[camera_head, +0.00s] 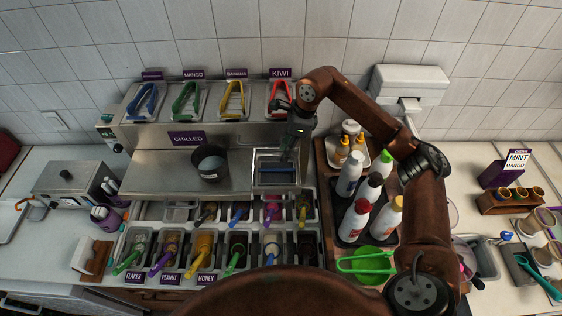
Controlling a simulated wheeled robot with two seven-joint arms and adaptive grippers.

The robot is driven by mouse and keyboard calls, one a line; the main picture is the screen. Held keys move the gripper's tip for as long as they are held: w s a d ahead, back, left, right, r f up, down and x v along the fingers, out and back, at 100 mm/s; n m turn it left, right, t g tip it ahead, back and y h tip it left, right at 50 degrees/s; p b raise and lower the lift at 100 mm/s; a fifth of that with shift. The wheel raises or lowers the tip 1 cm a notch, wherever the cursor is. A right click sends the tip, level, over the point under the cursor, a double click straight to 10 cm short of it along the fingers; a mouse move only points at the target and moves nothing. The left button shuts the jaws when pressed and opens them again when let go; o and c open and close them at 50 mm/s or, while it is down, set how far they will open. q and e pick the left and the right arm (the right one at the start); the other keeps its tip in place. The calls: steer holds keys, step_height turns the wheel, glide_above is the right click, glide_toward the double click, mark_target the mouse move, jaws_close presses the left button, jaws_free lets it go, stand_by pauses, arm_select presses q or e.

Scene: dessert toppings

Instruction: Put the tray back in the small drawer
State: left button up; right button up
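My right gripper (287,156) points down at the right end of the steel chilled counter. Its fingertips are small and dark, and I cannot tell whether they are open or shut. Just below it is a small rectangular metal tray or open drawer (276,184) with a blue strip across it. I cannot tell whether this is a tray, a drawer, or one inside the other, nor whether the gripper touches it. My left gripper is not in view.
A dark cup (209,163) stands on the steel counter (150,175) to the left. Topping bins with coloured scoops (203,244) lie in front. Several bottles (356,221) crowd a dark tray to the right. Tongs in metal trays (232,101) line the back shelf.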

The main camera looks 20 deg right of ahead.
steer(key=shift+v, duration=1.3)
